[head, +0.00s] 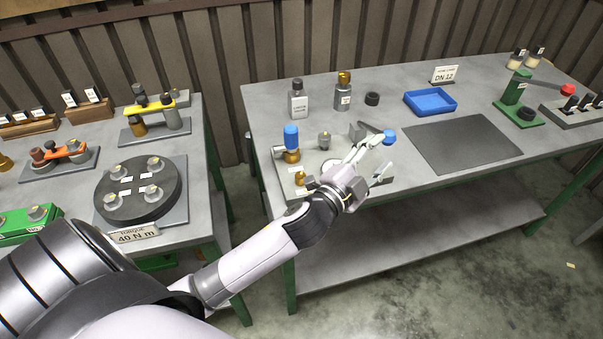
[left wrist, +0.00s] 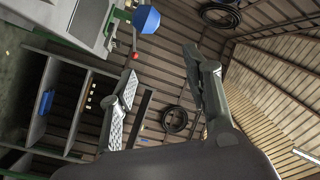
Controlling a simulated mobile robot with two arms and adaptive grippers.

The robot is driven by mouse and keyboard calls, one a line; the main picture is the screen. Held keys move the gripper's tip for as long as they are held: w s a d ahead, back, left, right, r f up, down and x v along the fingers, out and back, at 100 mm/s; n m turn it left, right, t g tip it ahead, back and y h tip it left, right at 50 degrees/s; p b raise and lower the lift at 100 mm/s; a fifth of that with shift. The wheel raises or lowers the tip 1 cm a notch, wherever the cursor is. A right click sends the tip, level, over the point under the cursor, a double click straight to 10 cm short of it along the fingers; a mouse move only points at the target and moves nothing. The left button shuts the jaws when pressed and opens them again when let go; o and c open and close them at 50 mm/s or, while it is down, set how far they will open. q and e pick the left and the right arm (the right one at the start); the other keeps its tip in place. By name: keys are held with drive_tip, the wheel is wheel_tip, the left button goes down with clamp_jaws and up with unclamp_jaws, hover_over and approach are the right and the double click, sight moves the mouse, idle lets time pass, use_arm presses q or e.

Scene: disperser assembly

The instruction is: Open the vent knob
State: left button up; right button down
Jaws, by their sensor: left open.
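My left gripper (head: 380,158) is open and empty over the front of the right bench, tilted sideways; its two spread fingers also show in the left wrist view (left wrist: 162,62). A round blue knob (head: 389,137) is close to the upper fingertip, outside the gap between the fingers. A blue knob also shows in the left wrist view (left wrist: 146,18), beyond the tip of the left finger. A blue-topped brass fitting (head: 291,140) stands on the assembly plate to the left. No label tells which is the vent knob. My gripper hides part of the assembly. My right gripper is not in view.
The right bench holds a dark mat (head: 462,143), a blue tray (head: 431,101), two bottles (head: 298,103) and a green press (head: 514,90). The left bench holds a round black fixture (head: 138,191). A gap separates the benches. The dark mat is clear.

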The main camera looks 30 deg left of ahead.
use_arm(q)
drive_tip(key=s+d+r+m+g+h, duration=0.2)
drive_tip(key=d+r+m+g+h, duration=0.45)
drive_tip(key=m, duration=0.55)
drive_tip(key=s+d+r+m+g+h, duration=0.1)
drive_tip(key=d+r+m+g+h, duration=0.35)
drive_tip(key=d+m+h, duration=0.55)
drive_tip(key=m+g+y, duration=0.7)
drive_tip(key=m+y, duration=0.4)
drive_tip(key=y, duration=0.9)
hover_over(301, 175)
wheel_tip(301, 175, down, 6)
wheel_tip(301, 175, down, 17)
drive_tip(key=p, duration=0.2)
drive_tip(key=shift+f+p, duration=0.15)
drive_tip(key=shift+p, duration=0.2)
drive_tip(key=shift+c, duration=0.2)
